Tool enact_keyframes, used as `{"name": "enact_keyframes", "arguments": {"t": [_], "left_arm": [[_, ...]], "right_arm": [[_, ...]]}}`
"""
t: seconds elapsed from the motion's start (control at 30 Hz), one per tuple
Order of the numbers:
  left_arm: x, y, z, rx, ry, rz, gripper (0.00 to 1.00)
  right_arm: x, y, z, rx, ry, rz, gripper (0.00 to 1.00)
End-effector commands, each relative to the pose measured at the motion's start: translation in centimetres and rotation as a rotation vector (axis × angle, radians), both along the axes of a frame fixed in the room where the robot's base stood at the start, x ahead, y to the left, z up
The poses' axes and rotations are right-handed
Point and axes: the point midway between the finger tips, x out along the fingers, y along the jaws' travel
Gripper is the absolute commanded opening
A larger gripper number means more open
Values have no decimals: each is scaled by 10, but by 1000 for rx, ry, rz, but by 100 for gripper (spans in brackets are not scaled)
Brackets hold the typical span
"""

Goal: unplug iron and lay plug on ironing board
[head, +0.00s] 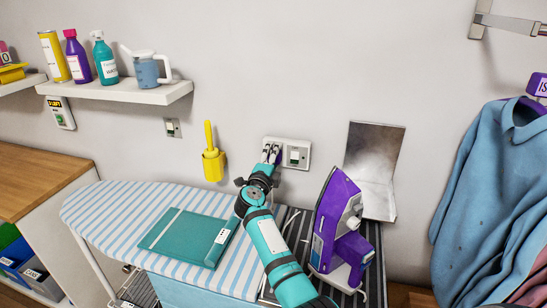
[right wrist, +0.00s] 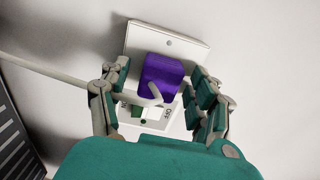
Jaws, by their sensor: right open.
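The purple plug (right wrist: 160,77) sits at the white wall socket (right wrist: 140,38), with its pale cord running off to the left in the right wrist view. In the head view the socket (head: 304,147) is behind the ironing board. My right gripper (head: 271,153) is at the socket's left half. It is open, with its fingers (right wrist: 162,88) on either side of the plug; contact is unclear. The purple iron (head: 335,210) stands upright on a dark striped rest at the right end of the blue-and-white striped ironing board (head: 105,205). My left gripper is out of view.
A teal folder-like item (head: 185,238) lies on the board. A yellow holder (head: 213,165) hangs on the wall left of the socket. A metal panel (head: 375,160) stands behind the iron. Bottles and a jug stand on the shelf (head: 120,92). Blue clothing (head: 485,190) hangs at right.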

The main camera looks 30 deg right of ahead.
Motion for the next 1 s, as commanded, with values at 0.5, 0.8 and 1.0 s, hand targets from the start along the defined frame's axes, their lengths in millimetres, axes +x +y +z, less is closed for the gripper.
{"name": "enact_keyframes", "arguments": {"t": [0.5,0.8,1.0], "left_arm": [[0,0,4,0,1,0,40],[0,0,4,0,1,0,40],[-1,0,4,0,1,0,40]], "right_arm": [[0,0,0,1,1,0,45],[0,0,0,1,0,0,6],[0,0,0,1,-1,0,0]]}}
